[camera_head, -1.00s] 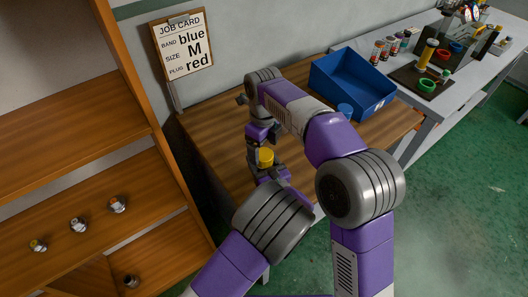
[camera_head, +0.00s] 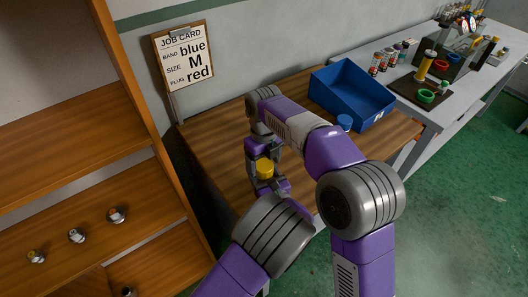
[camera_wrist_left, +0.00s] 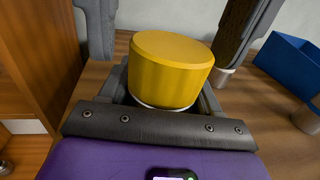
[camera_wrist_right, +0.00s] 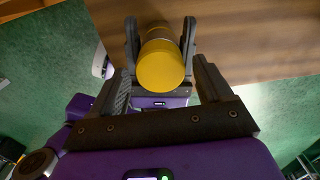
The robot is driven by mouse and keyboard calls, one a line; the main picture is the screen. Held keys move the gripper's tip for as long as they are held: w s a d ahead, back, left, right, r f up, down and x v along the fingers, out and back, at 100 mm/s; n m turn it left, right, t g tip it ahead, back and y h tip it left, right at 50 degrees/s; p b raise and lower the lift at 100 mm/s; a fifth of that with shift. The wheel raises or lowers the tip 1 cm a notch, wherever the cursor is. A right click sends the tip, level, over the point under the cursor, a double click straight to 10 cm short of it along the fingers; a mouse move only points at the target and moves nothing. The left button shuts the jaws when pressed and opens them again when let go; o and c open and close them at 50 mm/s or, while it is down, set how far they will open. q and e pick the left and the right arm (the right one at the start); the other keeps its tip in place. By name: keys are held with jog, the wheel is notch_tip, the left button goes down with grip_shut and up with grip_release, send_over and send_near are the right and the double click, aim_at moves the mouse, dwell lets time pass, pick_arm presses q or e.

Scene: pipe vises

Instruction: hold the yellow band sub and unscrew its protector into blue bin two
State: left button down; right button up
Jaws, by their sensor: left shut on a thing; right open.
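A yellow cylindrical protector (camera_head: 264,168) sits upright on the sub that my left gripper (camera_head: 268,184) holds above the wooden table. The left wrist view shows the protector (camera_wrist_left: 170,68) close up, with a pale rim under it; the sub's body is mostly hidden. My right gripper (camera_head: 260,150) is open above the protector. In the left wrist view its dark fingers stand apart on either side of the protector. In the right wrist view the protector (camera_wrist_right: 160,65) lies ahead, beyond the open fingers. The blue bin (camera_head: 350,97) stands at the table's back right, with a small label on its front.
A blue-topped piece (camera_head: 344,122) stands on the table (camera_head: 215,135) in front of the bin. A job card (camera_head: 184,58) stands at the back left. A shelf (camera_head: 65,190) with several fittings is at left. A grey bench (camera_head: 445,108) with coloured parts is at right.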

jog(key=shift+f, duration=1)
jog(key=shift+c, duration=0.3)
jog(key=c, duration=1)
jog(key=n, duration=0.3)
jog(key=o, duration=1.2)
jog(key=shift+c, duration=0.2)
jog(key=shift+r, duration=0.15)
